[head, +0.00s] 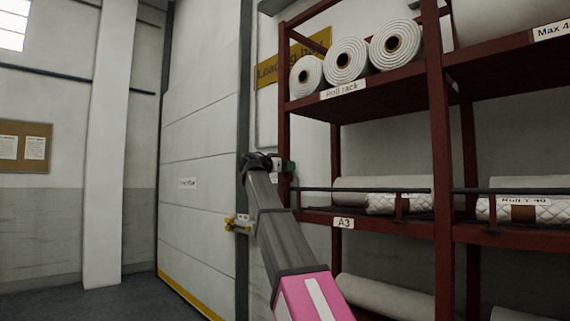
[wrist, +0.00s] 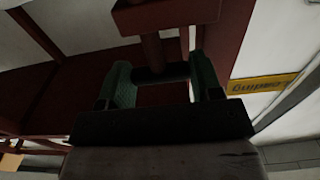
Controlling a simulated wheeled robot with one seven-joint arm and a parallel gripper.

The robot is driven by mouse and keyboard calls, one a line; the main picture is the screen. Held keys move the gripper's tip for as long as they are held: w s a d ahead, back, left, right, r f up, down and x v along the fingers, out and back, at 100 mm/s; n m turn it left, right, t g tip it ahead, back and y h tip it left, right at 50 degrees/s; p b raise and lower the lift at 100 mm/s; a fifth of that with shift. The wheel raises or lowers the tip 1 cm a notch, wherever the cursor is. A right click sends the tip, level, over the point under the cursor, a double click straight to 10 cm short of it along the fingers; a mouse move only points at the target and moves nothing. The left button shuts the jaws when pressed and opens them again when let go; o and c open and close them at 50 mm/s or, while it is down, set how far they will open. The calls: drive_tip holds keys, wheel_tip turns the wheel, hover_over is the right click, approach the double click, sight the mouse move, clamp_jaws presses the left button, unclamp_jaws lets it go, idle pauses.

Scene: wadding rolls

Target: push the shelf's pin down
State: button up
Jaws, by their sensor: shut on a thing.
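In the head view my gripper (head: 283,166) is at the left front upright of the red shelf (head: 438,150), just above the left end of the middle level's dark rail. In the wrist view its two green fingers (wrist: 160,82) are shut on a short dark cylinder, seemingly the shelf's pin (wrist: 160,75). A red-brown rod (wrist: 152,48) runs from the pin toward a red-brown block (wrist: 165,14) at the top. In the head view my gripper hides the pin.
The dark rail (head: 365,190) runs along the middle level, in front of white rolls (head: 400,204). Several rolls (head: 346,60) lie on the upper level. A large pale door (head: 200,150) stands to the left, with a yellow-and-grey fitting (head: 238,224) beside my arm. Floor at lower left is clear.

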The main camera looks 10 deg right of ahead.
drive_tip(key=shift+f, duration=0.25)
drive_tip(key=o, duration=1.3)
drive_tip(key=shift+r, duration=0.1)
drive_tip(key=v, duration=1)
drive_tip(key=shift+s+a, duration=0.25)
drive_tip(key=shift+a, duration=0.1)
